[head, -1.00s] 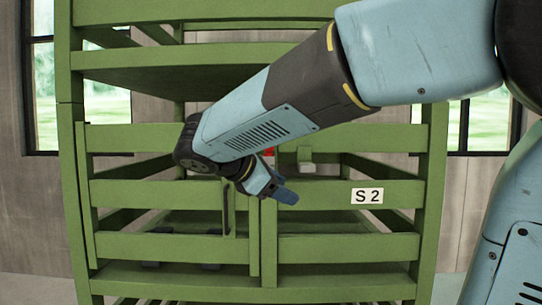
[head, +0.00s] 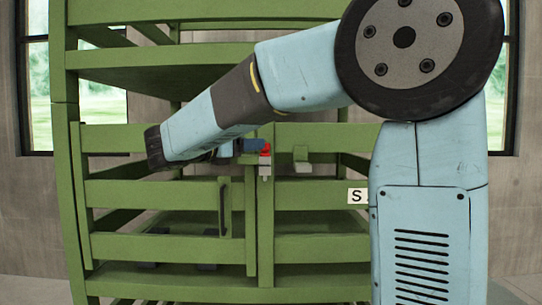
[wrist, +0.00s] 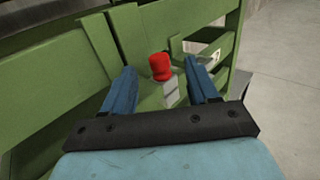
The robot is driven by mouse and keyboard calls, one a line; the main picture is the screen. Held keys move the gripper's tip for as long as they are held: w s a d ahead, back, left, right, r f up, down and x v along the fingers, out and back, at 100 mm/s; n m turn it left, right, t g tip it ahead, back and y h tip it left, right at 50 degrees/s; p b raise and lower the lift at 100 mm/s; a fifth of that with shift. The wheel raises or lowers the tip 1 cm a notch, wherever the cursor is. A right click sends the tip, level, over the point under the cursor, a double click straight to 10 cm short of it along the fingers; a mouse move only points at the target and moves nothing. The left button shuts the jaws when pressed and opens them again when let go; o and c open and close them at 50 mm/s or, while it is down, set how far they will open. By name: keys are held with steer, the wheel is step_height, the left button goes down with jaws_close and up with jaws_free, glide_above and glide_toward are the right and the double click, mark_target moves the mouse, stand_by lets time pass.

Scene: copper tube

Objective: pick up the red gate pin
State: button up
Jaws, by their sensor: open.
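In the wrist view the pin's red head (wrist: 160,66) shows between and beyond the fingertips of my gripper (wrist: 163,74). My gripper is open, with one blue finger on either side of the pin's line and nothing held. In the head view my gripper (head: 255,146) is beside the pin, partly overlapping it. Whether a finger touches the pin cannot be told. The pin's shaft is hidden.
The green slatted gates (head: 170,193) front a tall green rack. A dark vertical handle (head: 224,207) is on the left gate. Open floor (wrist: 285,70) shows at right.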

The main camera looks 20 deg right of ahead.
mark_target(264, 152)
steer(key=shift+f+x, duration=0.15)
steer(key=shift+x, duration=1.55)
steer(key=shift+f+x, duration=0.15)
steer(key=shift+x, duration=1.5)
steer(key=shift+c, duration=0.4)
steer(key=c, duration=1)
steer(key=shift+o, duration=0.2)
